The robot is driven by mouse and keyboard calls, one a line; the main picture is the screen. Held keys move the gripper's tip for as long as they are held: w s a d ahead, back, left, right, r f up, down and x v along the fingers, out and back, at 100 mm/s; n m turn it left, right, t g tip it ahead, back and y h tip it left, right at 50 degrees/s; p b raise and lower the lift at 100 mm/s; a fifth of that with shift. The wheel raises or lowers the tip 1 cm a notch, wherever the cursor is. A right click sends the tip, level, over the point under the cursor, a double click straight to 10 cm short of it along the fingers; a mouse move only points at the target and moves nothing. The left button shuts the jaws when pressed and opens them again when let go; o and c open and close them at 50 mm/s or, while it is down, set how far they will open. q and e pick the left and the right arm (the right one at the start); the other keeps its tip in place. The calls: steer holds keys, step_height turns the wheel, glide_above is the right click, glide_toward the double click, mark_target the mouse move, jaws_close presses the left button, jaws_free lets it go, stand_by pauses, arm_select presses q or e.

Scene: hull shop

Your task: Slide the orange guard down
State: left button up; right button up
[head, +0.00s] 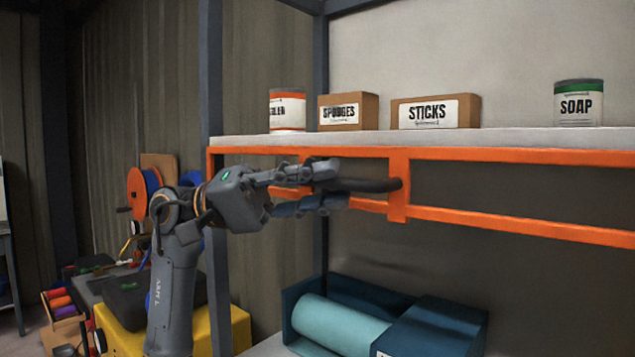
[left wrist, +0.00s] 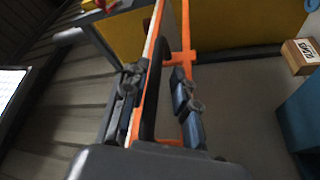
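The orange guard (head: 510,220) is a long rectangular frame running just under the front edge of the upper shelf. It also shows in the left wrist view (left wrist: 186,58). A dark bar handle (head: 372,185) is fixed near its left end, and it runs between my fingers in the left wrist view (left wrist: 149,100). My left gripper (head: 330,186) is at this handle with one finger above and one below. Its fingers (left wrist: 157,100) are spread, with a visible gap between the handle and at least one finger. My right gripper is in neither view.
The upper shelf (head: 420,139) holds a sealer can (head: 287,110), a sponges box (head: 348,112), a sticks box (head: 436,111) and a soap can (head: 578,103). A dark upright post (head: 211,75) is close to my left arm.

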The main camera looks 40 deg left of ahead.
arm_select(q)
steer(key=shift+r, duration=0.1)
steer(key=shift+a, duration=0.15)
steer(key=v, duration=1.2)
stand_by(0.4)
